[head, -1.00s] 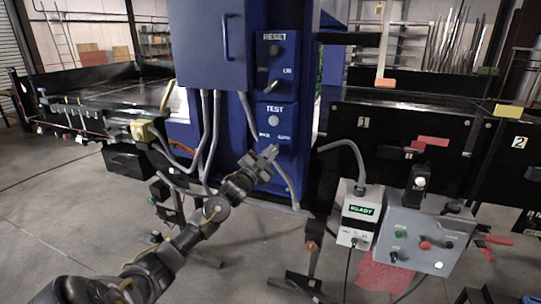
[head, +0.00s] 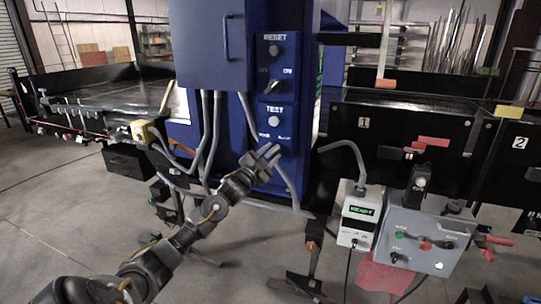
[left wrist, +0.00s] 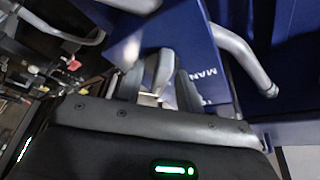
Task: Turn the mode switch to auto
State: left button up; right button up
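The lower part of the blue panel (head: 288,122) carries a TEST button and, below it, two small labels, one at each side. The mode switch knob cannot be made out in the head view; my left gripper (head: 268,152) is in front of the area below these labels. In the left wrist view the word MAN stands on the blue face just right of the fingers (left wrist: 160,82). My right gripper is not in view.
Above sits a RESET button (head: 274,50) with a second switch (head: 271,87) below it. Grey conduits (head: 208,140) run down left of the panel. A white box with a green display (head: 361,211) and a grey control box (head: 425,235) stand at the right.

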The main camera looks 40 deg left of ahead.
pick_arm(q)
jog(key=b+v, duration=0.4)
jog(key=v, duration=0.7)
jog(key=shift+w, duration=0.1)
dwell(0.4)
